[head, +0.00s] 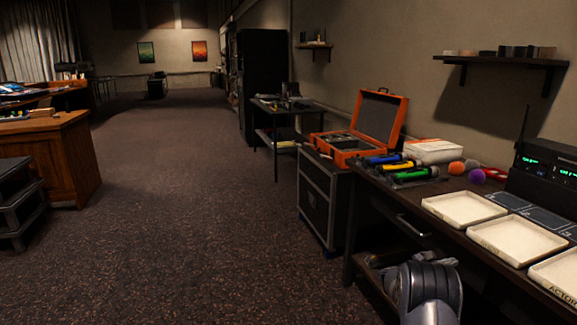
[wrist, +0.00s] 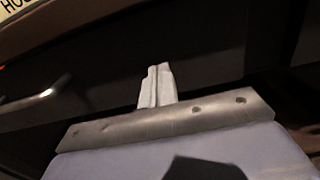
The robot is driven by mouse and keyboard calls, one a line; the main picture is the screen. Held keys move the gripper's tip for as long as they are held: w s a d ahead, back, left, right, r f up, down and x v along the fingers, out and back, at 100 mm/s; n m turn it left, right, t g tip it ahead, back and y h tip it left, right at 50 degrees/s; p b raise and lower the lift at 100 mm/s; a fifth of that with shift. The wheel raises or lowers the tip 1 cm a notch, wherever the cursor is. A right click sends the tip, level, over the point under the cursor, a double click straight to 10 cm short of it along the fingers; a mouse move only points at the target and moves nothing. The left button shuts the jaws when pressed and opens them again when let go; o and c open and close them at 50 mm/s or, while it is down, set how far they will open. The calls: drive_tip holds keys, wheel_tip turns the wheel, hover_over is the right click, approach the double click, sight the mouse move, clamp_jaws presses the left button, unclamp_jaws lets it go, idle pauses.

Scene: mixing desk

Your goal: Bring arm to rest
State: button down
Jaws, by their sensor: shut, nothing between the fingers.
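My gripper (wrist: 158,69) shows in the wrist view with its two pale fingers together and nothing between them. It is in front of the dark front of the desk, below the desk top. In the head view part of my arm shows at the bottom right, low beside the desk; the fingers are hidden there. A metal drawer handle (wrist: 36,100) is to the left of the fingers in the wrist view, apart from them. The handle also shows in the head view (head: 413,227).
The desk bears pale trays (head: 465,209), microphones (head: 410,174), a white box (head: 433,150) and a radio unit (head: 546,158). An open orange case (head: 374,116) stands on a dark flight case (head: 322,205). The carpet (head: 180,220) to the left is clear. A wooden desk (head: 62,150) stands far left.

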drive_tip(key=shift+w+d, duration=0.1)
drive_tip(key=shift+d, duration=0.3)
drive_tip(key=shift+r, duration=0.15)
